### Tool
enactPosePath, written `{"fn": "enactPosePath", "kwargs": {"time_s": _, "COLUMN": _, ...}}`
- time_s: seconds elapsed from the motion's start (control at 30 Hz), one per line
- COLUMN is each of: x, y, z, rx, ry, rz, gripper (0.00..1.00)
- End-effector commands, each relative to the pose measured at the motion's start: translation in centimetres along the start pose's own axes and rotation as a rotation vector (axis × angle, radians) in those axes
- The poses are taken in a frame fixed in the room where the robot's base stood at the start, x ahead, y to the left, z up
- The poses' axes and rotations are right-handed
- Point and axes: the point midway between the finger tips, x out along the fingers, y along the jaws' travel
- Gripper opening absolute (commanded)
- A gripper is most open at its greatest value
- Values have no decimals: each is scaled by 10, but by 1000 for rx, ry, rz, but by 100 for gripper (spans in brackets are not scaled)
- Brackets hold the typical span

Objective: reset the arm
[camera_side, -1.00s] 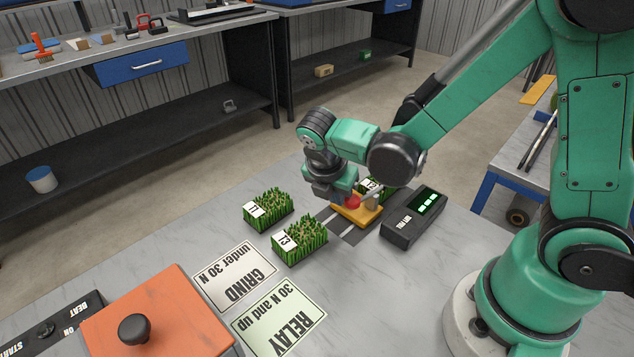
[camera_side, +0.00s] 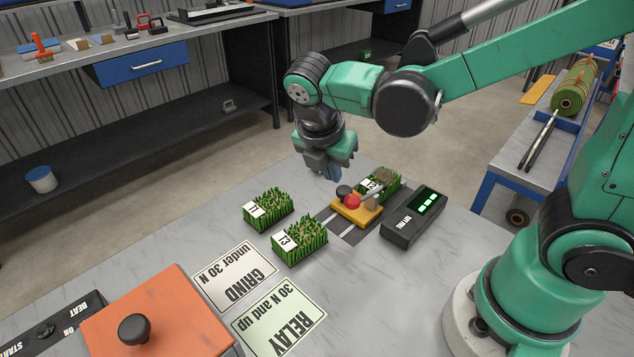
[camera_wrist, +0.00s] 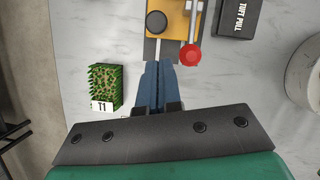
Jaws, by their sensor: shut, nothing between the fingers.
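My gripper (camera_side: 333,174) is shut and empty, raised above the table just behind the yellow tuft-pull fixture. In the wrist view its blue fingers (camera_wrist: 158,72) lie together, pointing toward the fixture. The yellow fixture (camera_side: 347,213) has a red knob (camera_side: 353,201), a dark knob and a lever; it also shows in the wrist view (camera_wrist: 174,24). Turf block T1 (camera_side: 270,211) and the block labelled 13 or T3 (camera_side: 303,243) stand left of the fixture. A third turf block (camera_side: 387,184) stands at the fixture's far end.
A dark meter (camera_side: 414,217) with a lit green display stands right of the fixture. A GRIND card (camera_side: 236,277) and a RELAY card (camera_side: 280,316) lie flat in front. An orange box (camera_side: 157,322) with a black knob is at the front left.

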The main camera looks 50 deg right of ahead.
Motion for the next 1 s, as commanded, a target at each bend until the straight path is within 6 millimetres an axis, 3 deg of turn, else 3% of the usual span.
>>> {"fn": "enactPosePath", "kwargs": {"time_s": 0.27, "x": -25, "y": 0, "z": -1, "rx": 11, "ry": 8, "rz": 5, "gripper": 0}}
{"fn": "enactPosePath", "kwargs": {"time_s": 0.37, "x": -27, "y": -4, "z": 2, "rx": 129, "ry": 34, "rz": 35, "gripper": 0}}
{"fn": "enactPosePath", "kwargs": {"time_s": 0.47, "x": -28, "y": -11, "z": 7, "rx": 405, "ry": 106, "rz": 99, "gripper": 0}}
{"fn": "enactPosePath", "kwargs": {"time_s": 0.7, "x": -28, "y": -27, "z": 16, "rx": 1311, "ry": 419, "rz": 228, "gripper": 0}}
{"fn": "enactPosePath", "kwargs": {"time_s": 0.8, "x": -28, "y": -31, "z": 19, "rx": 1599, "ry": 547, "rz": 240, "gripper": 0}}
{"fn": "enactPosePath", "kwargs": {"time_s": 1.0, "x": -29, "y": -33, "z": 22, "rx": 1868, "ry": 683, "rz": 235, "gripper": 0}}
